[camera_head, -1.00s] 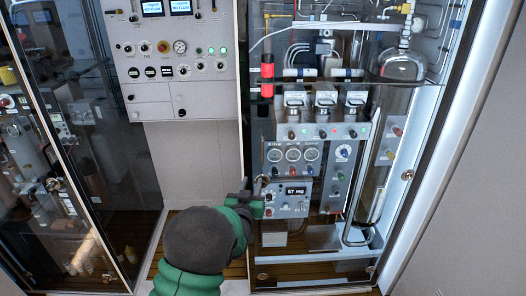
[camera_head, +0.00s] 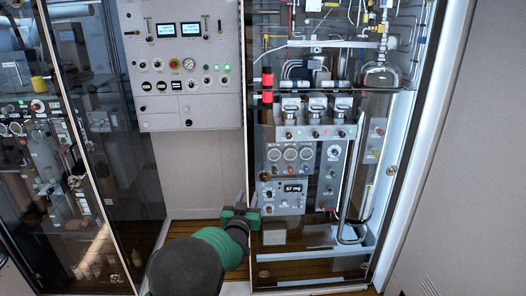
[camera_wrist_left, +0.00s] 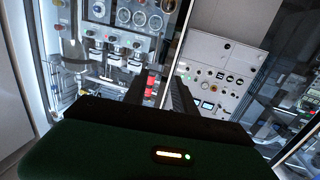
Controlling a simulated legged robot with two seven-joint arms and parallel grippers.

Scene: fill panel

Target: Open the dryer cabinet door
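The dryer cabinet (camera_head: 318,236) stands right of centre in the head view, with gauges, valves and tubing behind its glass door. The door's left edge (camera_head: 247,120) lies along the frame and looks shut. A small round knob (camera_head: 264,176) sits near that edge. My left gripper (camera_head: 246,201) is open and empty, just below and left of the knob, apart from it. In the left wrist view, its dark fingers (camera_wrist_left: 165,88) have a gap between them, with the cabinet behind. My right gripper is out of view.
A grey control panel (camera_head: 183,62) with screens and dials is left of the door. A glass-fronted cabinet (camera_head: 120,150) stands further left. A plain light wall (camera_head: 465,170) is at the right. The blank panel (camera_head: 198,160) below the controls is clear.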

